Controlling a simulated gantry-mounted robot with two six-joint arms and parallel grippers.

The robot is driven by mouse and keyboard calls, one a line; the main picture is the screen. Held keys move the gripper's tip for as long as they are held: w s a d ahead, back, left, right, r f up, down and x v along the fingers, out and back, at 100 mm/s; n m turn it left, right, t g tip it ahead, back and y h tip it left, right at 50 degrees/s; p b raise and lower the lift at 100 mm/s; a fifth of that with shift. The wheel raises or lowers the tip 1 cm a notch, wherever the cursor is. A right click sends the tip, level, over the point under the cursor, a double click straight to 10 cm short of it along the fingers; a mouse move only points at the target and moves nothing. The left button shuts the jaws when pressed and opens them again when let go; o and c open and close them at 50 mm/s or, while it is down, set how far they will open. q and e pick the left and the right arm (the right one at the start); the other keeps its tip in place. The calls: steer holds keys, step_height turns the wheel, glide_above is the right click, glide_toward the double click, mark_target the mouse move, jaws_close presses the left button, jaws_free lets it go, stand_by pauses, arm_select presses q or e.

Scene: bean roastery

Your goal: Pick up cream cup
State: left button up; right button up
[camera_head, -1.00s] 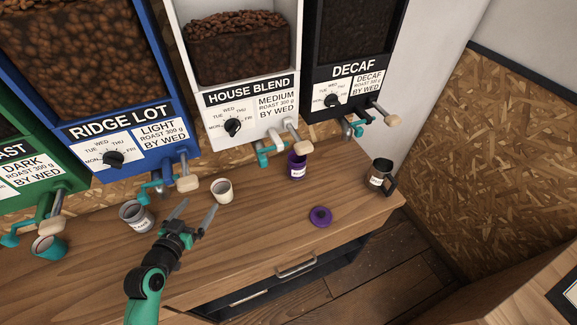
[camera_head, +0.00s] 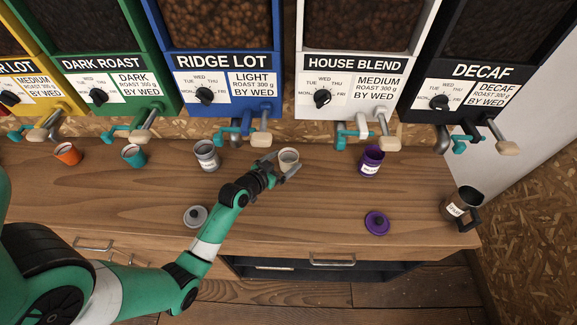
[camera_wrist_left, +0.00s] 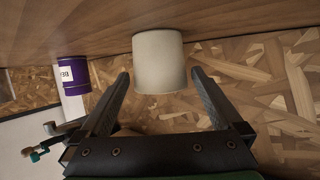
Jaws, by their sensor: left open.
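The cream cup (camera_head: 288,158) stands upright on the wooden counter below the Ridge Lot dispenser. My left gripper (camera_head: 281,170) is at the cup, its jaws open with a finger toward either side of it. In the left wrist view the cream cup (camera_wrist_left: 158,62) lies between and just beyond the two open fingertips (camera_wrist_left: 160,80), with a gap visible on both sides. My right gripper is in neither view.
On the counter, a grey canister (camera_head: 207,156) stands left of the cup and a purple canister (camera_head: 371,160) right of it. A grey lid (camera_head: 196,216), purple lid (camera_head: 377,223), dark mug (camera_head: 461,208), teal cup (camera_head: 134,156) and orange cup (camera_head: 68,154) also sit there. Dispenser spouts and handles overhang the back.

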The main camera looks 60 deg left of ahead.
arm_select(q)
steer(key=x, duration=0.3)
steer(key=shift+s+d, duration=0.1)
steer(key=shift+c, duration=0.3)
steer(key=c, duration=1.2)
steer(key=shift+o, duration=0.2)
steer(key=shift+r, duration=0.15)
